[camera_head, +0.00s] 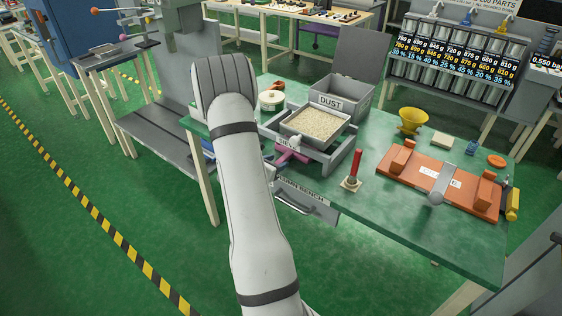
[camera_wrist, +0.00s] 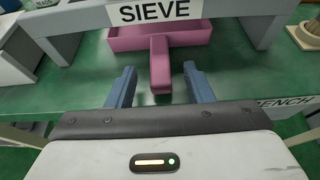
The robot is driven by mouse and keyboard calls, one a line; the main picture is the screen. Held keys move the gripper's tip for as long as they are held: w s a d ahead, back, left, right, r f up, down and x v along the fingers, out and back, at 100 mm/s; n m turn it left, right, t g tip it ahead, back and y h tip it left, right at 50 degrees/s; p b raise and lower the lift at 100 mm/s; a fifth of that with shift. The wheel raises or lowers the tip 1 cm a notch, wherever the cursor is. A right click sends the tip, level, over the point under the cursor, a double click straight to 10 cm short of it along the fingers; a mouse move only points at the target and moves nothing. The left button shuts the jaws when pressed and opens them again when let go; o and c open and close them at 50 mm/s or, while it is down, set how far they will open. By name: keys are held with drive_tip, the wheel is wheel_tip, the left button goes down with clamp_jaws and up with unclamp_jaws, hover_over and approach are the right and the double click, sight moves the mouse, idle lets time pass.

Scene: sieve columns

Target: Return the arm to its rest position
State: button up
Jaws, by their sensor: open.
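My gripper (camera_wrist: 160,70) is open in the wrist view, its two blue-grey fingers spread apart. The pink handle (camera_wrist: 160,65) of a pink tray (camera_wrist: 205,35) shows between the fingers, with a gap on either side. The tray sits under the grey frame labelled SIEVE (camera_wrist: 250,8). The pink tray (camera_head: 290,154) shows there just right of my arm.
The green bench (camera_head: 400,232) carries a box of grains (camera_head: 318,113), a DUST bin (camera_head: 357,91), a red-handled tool (camera_head: 354,168), a yellow funnel (camera_head: 412,121) and an orange fixture (camera_head: 408,184). A drawer (camera_head: 300,200) front is below. Green floor at left is open.

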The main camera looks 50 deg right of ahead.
drive_tip(key=v, duration=0.4)
drive_tip(key=shift+d, duration=0.1)
drive_tip(key=s+a+r+m+g+y, duration=0.2)
drive_tip(key=s+a+r+m, duration=0.1)
drive_tip(key=a+r+m, duration=0.25)
drive_tip(key=s+a+r+m+g+y, duration=0.1)
drive_tip(key=s+a+r+m+y, duration=0.1)
drive_tip(key=s+a+r+m, duration=0.35)
drive_tip(key=s+a+r+m+t+y, duration=0.1)
drive_tip(key=s+a+r+m+y, duration=0.1)
drive_tip(key=a, duration=0.7)
drive_tip(key=s+a+r+m+t+y+p, duration=0.1)
drive_tip(key=s+a+r+m+t+y, duration=0.1)
drive_tip(key=a, duration=0.7)
drive_tip(key=s+a+r+m+t+y, duration=0.1)
drive_tip(key=s+a+r+m+y, duration=0.1)
drive_tip(key=a, duration=0.7)
wheel_tip(320, 180, up, 2)
drive_tip(key=m+y, duration=0.1)
drive_tip(key=y, duration=0.2)
drive_tip(key=shift+a+m+y, duration=0.3)
drive_tip(key=shift+m, duration=0.1)
drive_tip(key=shift+s+r, duration=0.1)
